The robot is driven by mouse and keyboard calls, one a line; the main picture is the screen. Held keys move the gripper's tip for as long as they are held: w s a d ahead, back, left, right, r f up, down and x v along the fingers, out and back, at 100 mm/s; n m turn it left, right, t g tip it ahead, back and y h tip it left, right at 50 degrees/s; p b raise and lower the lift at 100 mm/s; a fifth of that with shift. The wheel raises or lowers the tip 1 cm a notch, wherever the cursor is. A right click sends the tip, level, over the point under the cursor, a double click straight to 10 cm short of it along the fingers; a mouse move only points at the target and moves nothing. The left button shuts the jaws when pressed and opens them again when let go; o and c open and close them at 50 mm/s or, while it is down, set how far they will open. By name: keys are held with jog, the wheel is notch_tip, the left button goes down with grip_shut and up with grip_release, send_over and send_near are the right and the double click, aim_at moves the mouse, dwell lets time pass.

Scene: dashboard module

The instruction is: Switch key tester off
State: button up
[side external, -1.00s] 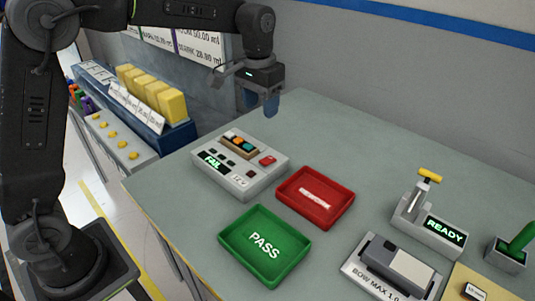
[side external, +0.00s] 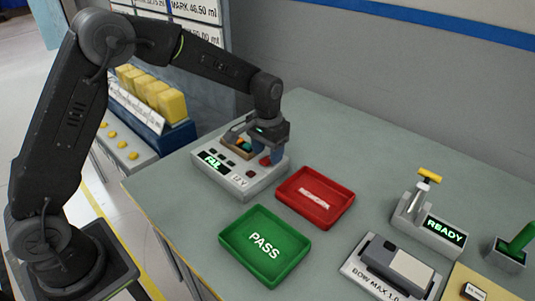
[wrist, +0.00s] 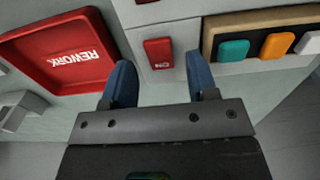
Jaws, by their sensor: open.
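The key tester (side external: 235,180) is a light grey box at the back left of the bench, with a lit green-lettered display (side external: 211,161). Its red rocker switch (wrist: 158,53) is marked ON in the wrist view. My gripper (side external: 267,154) is low over the right part of the tester. In the wrist view my open gripper (wrist: 161,78) has one blue finger to each side of the switch's line, with the switch ahead between the tips. Contact cannot be told. Teal (wrist: 234,49), orange (wrist: 275,46) and white (wrist: 309,43) pieces sit in a holder on the tester.
A red REWORK tray (side external: 316,198) lies right of the tester, and a green PASS tray (side external: 264,245) in front. A device showing READY (side external: 443,230) and a BOW MAX unit (side external: 392,265) stand further right. The wall is behind.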

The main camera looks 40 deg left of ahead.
jog(key=shift+f, duration=0.65)
jog(key=c, duration=0.9)
jog(key=shift+s+t, duration=0.1)
jog(key=shift+t, duration=0.5)
jog(key=o, duration=0.9)
